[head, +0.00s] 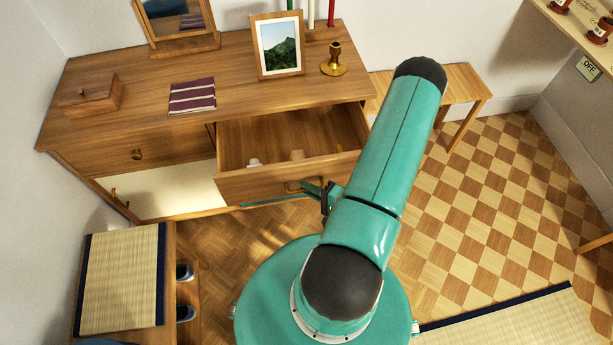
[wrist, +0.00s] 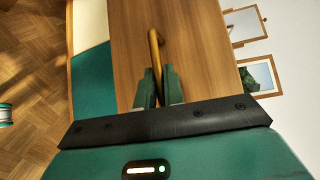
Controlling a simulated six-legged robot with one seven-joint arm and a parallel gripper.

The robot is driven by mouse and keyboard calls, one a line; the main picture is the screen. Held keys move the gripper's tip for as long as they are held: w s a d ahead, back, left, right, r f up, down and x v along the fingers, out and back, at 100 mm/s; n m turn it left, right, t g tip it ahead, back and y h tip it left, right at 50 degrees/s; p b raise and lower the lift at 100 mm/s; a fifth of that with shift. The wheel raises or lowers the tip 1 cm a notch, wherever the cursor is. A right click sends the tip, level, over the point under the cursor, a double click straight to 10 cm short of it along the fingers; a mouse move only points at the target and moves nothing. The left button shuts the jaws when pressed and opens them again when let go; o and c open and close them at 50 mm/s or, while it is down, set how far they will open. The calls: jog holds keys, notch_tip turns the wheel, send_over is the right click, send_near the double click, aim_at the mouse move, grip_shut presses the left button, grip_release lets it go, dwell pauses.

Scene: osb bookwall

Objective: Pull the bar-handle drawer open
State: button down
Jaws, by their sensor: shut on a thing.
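The drawer (head: 250,186) with a brass bar handle is in the right part of the wooden dresser. It stands well out from the dresser, and its inside shows, with a few small pale items in it. My gripper (head: 318,190) is at the drawer front, partly hidden by my arm. In the wrist view the brass bar handle (wrist: 155,50) runs down between the fingers of my gripper (wrist: 158,85), which are shut on it. The drawer front (wrist: 190,60) fills the middle of that view.
On the dresser top (head: 130,85) are a wooden box (head: 93,97), a striped cloth (head: 192,97), a framed picture (head: 277,45) and a brass candlestick (head: 335,62). A bench with a woven mat (head: 122,280) stands at the lower left. Chequered floor (head: 490,200) lies open at the right.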

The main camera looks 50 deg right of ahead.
jog(key=shift+s+a, duration=0.3)
jog(key=shift+s, duration=0.1)
jog(key=c, duration=1.5)
grip_release()
jog(key=v, duration=1.4)
